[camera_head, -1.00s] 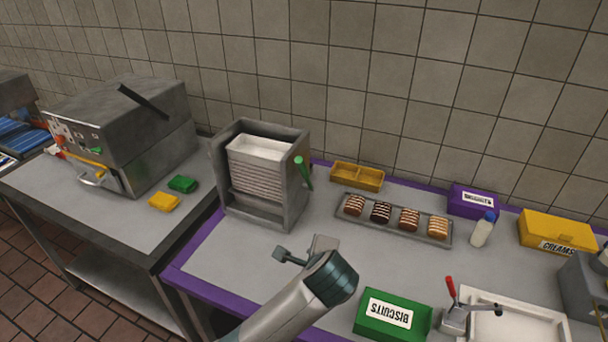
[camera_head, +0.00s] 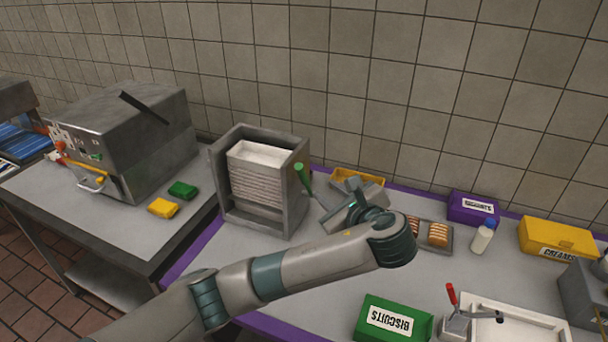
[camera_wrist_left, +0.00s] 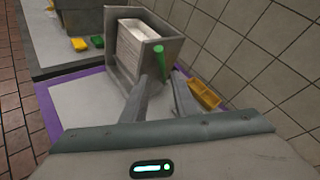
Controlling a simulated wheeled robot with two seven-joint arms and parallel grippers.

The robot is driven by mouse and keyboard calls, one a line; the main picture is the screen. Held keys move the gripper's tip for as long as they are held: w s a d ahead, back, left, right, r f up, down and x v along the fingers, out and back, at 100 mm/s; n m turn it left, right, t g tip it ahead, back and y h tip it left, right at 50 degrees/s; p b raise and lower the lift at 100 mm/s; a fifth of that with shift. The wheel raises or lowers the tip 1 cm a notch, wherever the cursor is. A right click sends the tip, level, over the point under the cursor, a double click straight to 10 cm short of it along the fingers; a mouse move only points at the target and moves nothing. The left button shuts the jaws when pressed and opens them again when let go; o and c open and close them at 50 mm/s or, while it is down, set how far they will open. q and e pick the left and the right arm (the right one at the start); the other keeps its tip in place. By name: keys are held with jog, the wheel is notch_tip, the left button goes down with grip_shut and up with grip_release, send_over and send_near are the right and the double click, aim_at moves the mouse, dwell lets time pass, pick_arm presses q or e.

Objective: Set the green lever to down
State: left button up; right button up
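The green lever (camera_head: 302,177) is on the right side of a metal dispenser (camera_head: 292,205) that holds a white stack. It slants along that side, its upper end nearer the left; the wrist view also shows the lever (camera_wrist_left: 159,62). My left gripper (camera_head: 326,205) is just right of the lever and slightly lower, apart from it as far as I can tell. In the left wrist view the two fingers (camera_wrist_left: 167,80) stand apart with nothing between them, and the lever shows beyond their tips. My right gripper is out of view.
A yellow tray (camera_head: 345,176) is behind my left gripper. My arm hides part of the pastry tray (camera_head: 447,240). A green biscuits box (camera_head: 370,325), a white bottle (camera_head: 482,240) and a red-handled device (camera_head: 455,325) stand to the right. The counter before the dispenser is partly clear.

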pick_arm(q)
jog(key=shift+w, duration=0.15)
jog(key=p, duration=0.2)
send_near(303, 173)
jog(key=x, duration=0.7)
jog(key=shift+w+a, duration=0.15)
jog(key=shift+w, duration=0.05)
jog(key=shift+x, duration=0.75)
jog(key=shift+f, duration=0.15)
grip_shut()
